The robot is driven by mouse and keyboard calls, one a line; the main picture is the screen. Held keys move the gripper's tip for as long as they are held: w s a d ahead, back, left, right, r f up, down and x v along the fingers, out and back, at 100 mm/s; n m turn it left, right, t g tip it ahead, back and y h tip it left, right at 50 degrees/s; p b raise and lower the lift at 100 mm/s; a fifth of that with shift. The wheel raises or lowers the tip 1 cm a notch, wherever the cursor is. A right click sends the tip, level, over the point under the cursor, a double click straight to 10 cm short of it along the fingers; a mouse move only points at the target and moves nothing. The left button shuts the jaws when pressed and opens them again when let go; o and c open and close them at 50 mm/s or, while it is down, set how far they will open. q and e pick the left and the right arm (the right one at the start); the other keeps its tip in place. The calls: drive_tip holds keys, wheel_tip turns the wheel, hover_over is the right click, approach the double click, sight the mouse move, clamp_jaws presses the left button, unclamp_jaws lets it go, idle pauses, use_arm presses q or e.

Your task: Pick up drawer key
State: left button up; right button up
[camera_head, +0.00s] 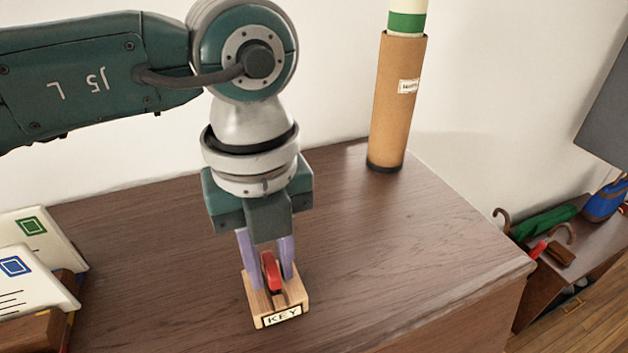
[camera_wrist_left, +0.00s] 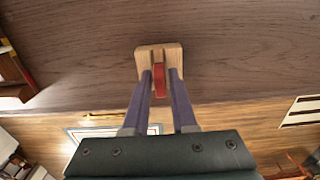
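The red drawer key (camera_head: 271,271) stands upright in a small wooden holder (camera_head: 262,309) with a "KEY" label on its front, on the brown wooden top. My left gripper (camera_head: 266,268) points down over the holder. Its two purple fingers are open, one on each side of the key. In the left wrist view the key (camera_wrist_left: 160,80) shows between the fingertips (camera_wrist_left: 160,76), with a small gap visible on each side. The holder (camera_wrist_left: 158,51) shows just beyond the tips. The key's lower part is hidden in the holder. My right gripper is not in view.
A tall cardboard tube (camera_head: 397,105) stands at the back of the wooden top (camera_head: 400,260). Envelopes (camera_head: 32,280) stand in a wooden rack at the left. The top is clear right of the holder. A lower surface with an umbrella (camera_head: 543,221) lies beyond the right edge.

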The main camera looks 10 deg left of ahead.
use_arm(q)
clamp_jaws()
drive_tip(key=shift+r, duration=0.1)
idle(0.3)
